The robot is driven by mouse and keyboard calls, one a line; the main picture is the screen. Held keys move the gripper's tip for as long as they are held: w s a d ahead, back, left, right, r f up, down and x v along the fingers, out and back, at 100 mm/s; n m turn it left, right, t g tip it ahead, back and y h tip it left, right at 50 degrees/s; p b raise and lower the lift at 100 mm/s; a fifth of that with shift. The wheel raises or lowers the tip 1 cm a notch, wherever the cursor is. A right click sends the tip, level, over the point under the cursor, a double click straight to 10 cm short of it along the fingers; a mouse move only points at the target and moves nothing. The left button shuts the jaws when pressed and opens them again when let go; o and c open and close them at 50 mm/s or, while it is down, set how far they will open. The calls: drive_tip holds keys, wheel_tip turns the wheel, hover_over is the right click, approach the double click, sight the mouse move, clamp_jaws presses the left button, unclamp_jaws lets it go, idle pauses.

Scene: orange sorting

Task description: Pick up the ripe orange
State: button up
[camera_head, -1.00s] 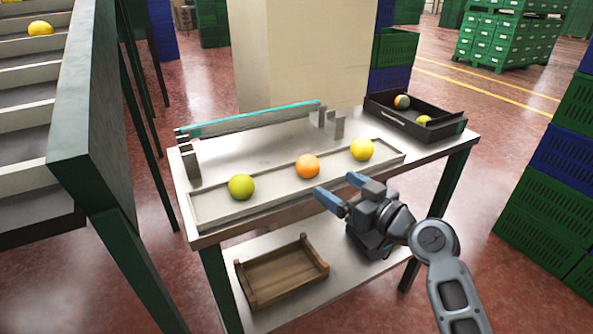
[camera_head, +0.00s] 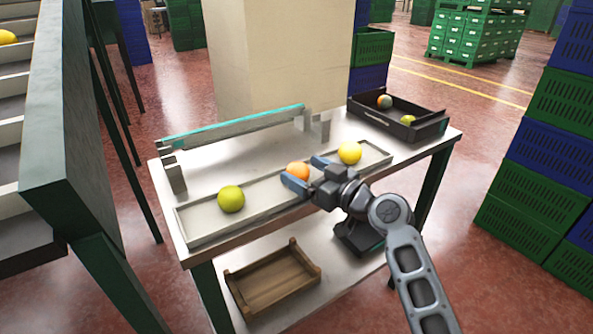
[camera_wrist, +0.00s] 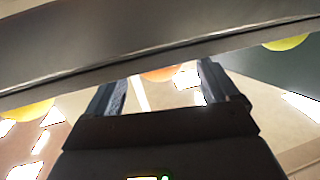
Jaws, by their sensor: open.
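The ripe orange (camera_head: 298,170) lies in the pale shallow tray (camera_head: 200,233) on the table, between a green-yellow fruit (camera_head: 231,199) on the left and a yellow fruit (camera_head: 350,153) on the right. My gripper (camera_head: 307,171) is open and empty, its blue fingers pointing at the orange from the table's front side. One finger partly covers the orange. I cannot tell whether they touch. In the wrist view the orange (camera_wrist: 165,75) shows between the fingertips, partly hidden by a dark band across the picture.
A black box (camera_head: 425,131) with two fruits stands at the table's right end. A low rail with a teal top (camera_head: 235,126) runs along the back. A wooden crate (camera_head: 272,281) sits on the lower shelf. Green and blue crates (camera_head: 545,150) are stacked at right.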

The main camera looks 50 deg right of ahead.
sight(292, 165)
drive_tip(key=shift+w+d+f+p, duration=0.1)
drive_tip(key=shift+w+p, duration=0.25)
drive_tip(key=shift+w, duration=0.85)
drive_tip(key=shift+w+d+f+p, duration=0.1)
drive_tip(key=shift+w+p, duration=0.2)
drive_tip(key=shift+w, duration=0.85)
drive_tip(key=shift+a, duration=0.1)
drive_tip(key=shift+c, duration=0.5)
drive_tip(key=c, duration=1)
drive_tip(key=shift+r, duration=0.1)
drive_tip(key=shift+r, duration=0.5)
wheel_tip(292, 165, up, 3)
drive_tip(key=shift+f, duration=0.15)
drive_tip(key=s+d+r, duration=0.2)
drive_tip(key=d, duration=0.1)
drive_tip(key=s+d+r+b, duration=0.1)
drive_tip(key=s+d+r, duration=0.1)
drive_tip(key=s+d, duration=0.1)
drive_tip(key=s+d+r+b, duration=0.1)
drive_tip(key=s+d+r, duration=0.1)
drive_tip(key=d+r, duration=0.1)
drive_tip(key=shift+s+d+r, duration=0.1)
drive_tip(key=shift+s+d, duration=0.05)
